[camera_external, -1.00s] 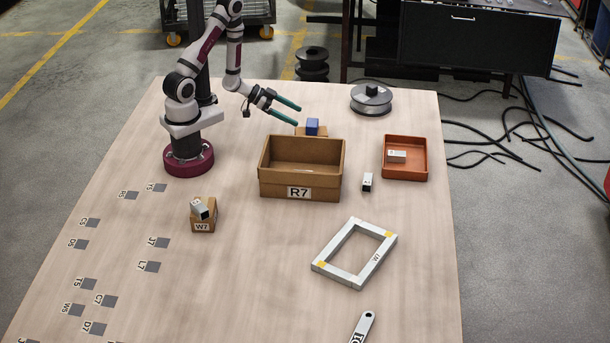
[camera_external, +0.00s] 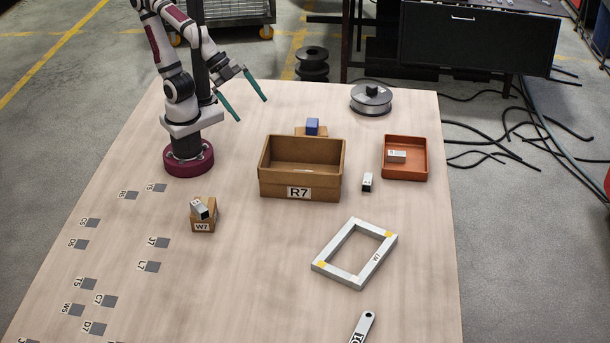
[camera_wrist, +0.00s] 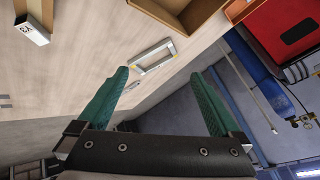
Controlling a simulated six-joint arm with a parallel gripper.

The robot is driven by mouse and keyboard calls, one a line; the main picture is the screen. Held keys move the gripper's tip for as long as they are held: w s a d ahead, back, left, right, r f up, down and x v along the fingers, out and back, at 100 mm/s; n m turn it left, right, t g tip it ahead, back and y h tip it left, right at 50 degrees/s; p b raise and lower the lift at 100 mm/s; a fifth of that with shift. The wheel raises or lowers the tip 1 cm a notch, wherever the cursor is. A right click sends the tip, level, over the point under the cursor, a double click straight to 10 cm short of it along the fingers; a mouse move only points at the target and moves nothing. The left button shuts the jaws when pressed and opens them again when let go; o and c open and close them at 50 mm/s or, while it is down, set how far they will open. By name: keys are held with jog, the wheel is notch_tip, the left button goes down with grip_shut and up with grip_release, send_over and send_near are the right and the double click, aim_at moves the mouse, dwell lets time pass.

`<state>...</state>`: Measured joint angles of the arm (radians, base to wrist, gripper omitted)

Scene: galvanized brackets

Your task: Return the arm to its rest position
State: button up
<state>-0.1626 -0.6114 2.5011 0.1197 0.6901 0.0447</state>
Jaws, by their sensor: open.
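My gripper (camera_external: 251,110) is raised over the far left part of the table, near my own base and behind and left of the cardboard box marked R7 (camera_external: 300,184). Its two green fingers are spread apart and point down and to the right, with nothing between them. In the wrist view, my gripper (camera_wrist: 160,73) also shows open and empty. The table (camera_external: 250,270) lies beyond the fingers there, tilted in the picture, with the pale rectangular frame (camera_wrist: 155,57) seen past the gap.
An orange tray (camera_external: 420,172) holding a small block stands right of the R7 box. A blue block (camera_external: 312,126) sits behind the box. A grey piece (camera_external: 200,208) rests on the W7 cardboard block (camera_external: 203,226). A spool (camera_external: 371,103) stands at the back right.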

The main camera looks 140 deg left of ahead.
jog(key=s+d+f+m+g, duration=0.1)
jog(key=s+d+f+g, duration=0.1)
jog(key=s, duration=0.3)
jog(key=s+d+f+m+g+h, duration=0.1)
jog(key=s+d+f+g, duration=0.1)
jog(key=s+f+g, duration=0.2)
jog(key=shift+s+d+f+g, duration=0.3)
jog(key=shift+s+f+g, duration=0.1)
jog(key=shift+s, duration=0.8)
